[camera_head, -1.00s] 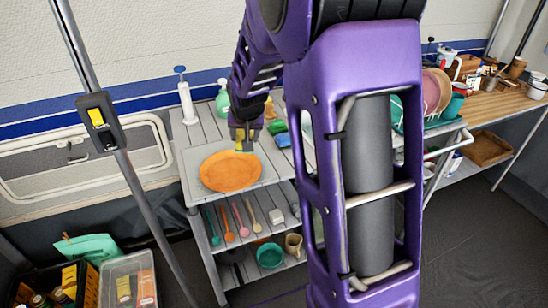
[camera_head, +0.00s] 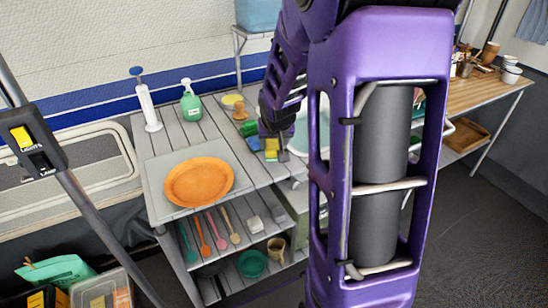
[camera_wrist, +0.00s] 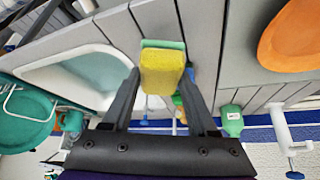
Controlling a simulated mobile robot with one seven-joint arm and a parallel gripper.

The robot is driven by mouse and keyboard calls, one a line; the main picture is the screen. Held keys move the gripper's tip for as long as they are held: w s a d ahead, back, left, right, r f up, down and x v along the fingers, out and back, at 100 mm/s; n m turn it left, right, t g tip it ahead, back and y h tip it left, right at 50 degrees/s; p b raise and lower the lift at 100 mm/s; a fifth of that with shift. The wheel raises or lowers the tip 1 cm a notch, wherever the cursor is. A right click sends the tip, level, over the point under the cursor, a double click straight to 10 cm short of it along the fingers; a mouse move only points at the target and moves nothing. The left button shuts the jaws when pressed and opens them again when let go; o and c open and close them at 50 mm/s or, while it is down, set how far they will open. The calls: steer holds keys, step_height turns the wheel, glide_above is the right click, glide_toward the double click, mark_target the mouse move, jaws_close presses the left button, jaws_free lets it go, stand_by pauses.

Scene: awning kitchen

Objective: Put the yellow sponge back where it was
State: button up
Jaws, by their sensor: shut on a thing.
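The yellow sponge (camera_wrist: 163,72) has a green backing and sits between the two fingers of my gripper (camera_wrist: 160,84) in the wrist view. My gripper is shut on it. In the head view my gripper (camera_head: 271,150) is over the right part of the grey slatted counter, right of the orange plate, and the sponge's yellow face (camera_head: 271,144) shows at its tip. Beside it on the left are a green item (camera_head: 250,129) and a blue item (camera_head: 253,143). I cannot tell whether the sponge touches the counter.
An orange plate (camera_head: 199,183) lies on a board on the counter (camera_head: 190,132). A green soap bottle (camera_head: 191,102) and a white pump (camera_head: 149,112) stand behind. In the wrist view a white basin (camera_wrist: 40,73) is close on the left. My arm hides part of the counter's right side.

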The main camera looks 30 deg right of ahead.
mark_target(274, 154)
steer(key=shift+f+b, duration=0.65)
steer(key=shift+f, duration=1.25)
steer(key=shift+f, duration=0.2)
steer(key=o, duration=1.2)
steer(key=shift+r, duration=0.1)
steer(key=shift+r, duration=0.3)
steer(key=p+v, duration=0.4)
steer(key=v, duration=0.7)
steer(key=shift+s+a+r, duration=0.1)
steer(key=shift+s+r, duration=0.15)
steer(key=shift+s, duration=0.05)
